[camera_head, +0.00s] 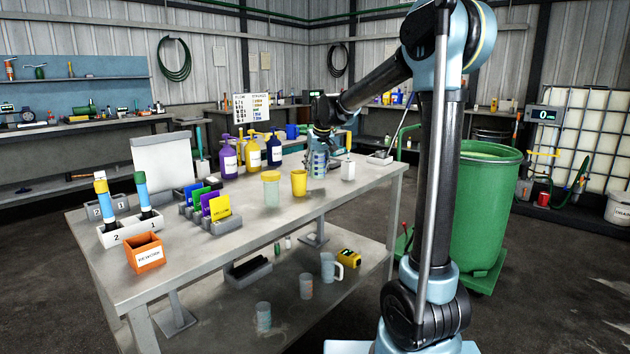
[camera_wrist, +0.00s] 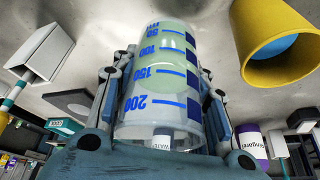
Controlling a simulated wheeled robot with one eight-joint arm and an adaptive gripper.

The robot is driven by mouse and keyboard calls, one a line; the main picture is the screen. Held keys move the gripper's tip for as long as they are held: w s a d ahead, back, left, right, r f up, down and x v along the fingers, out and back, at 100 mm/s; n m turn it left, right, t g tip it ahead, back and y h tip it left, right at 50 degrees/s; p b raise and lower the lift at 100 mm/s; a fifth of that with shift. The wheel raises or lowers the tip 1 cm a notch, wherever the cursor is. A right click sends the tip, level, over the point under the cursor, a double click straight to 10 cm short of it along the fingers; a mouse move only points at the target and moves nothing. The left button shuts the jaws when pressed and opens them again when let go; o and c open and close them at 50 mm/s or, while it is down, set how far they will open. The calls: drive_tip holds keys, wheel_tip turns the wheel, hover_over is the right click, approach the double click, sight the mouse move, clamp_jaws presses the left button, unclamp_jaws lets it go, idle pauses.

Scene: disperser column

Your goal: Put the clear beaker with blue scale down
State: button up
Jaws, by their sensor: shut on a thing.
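The clear beaker with blue scale (camera_wrist: 165,85) is in my gripper, with a finger on each side of it in the wrist view. Its blue marks and numbers show, and there is pale greenish content or tint inside. In the head view the beaker (camera_head: 319,163) is upright at the far right part of the grey table (camera_head: 260,222). My gripper (camera_head: 321,142) is shut on it from behind. The beaker's base is at or very close to the tabletop; I cannot tell whether it touches.
A yellow cup (camera_head: 299,183) stands just left of the beaker, and a lidded jar (camera_head: 271,190) further left. A white box (camera_head: 348,171) stands to the right. Purple and yellow bottles (camera_head: 253,154) stand behind left. The table's front right is clear.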

sight(316, 176)
drive_tip(key=shift+s+f, duration=0.1)
drive_tip(key=shift+f, duration=1.95)
drive_tip(key=o, duration=1)
drive_tip(key=v, duration=1.2)
drive_tip(key=shift+s, duration=0.15)
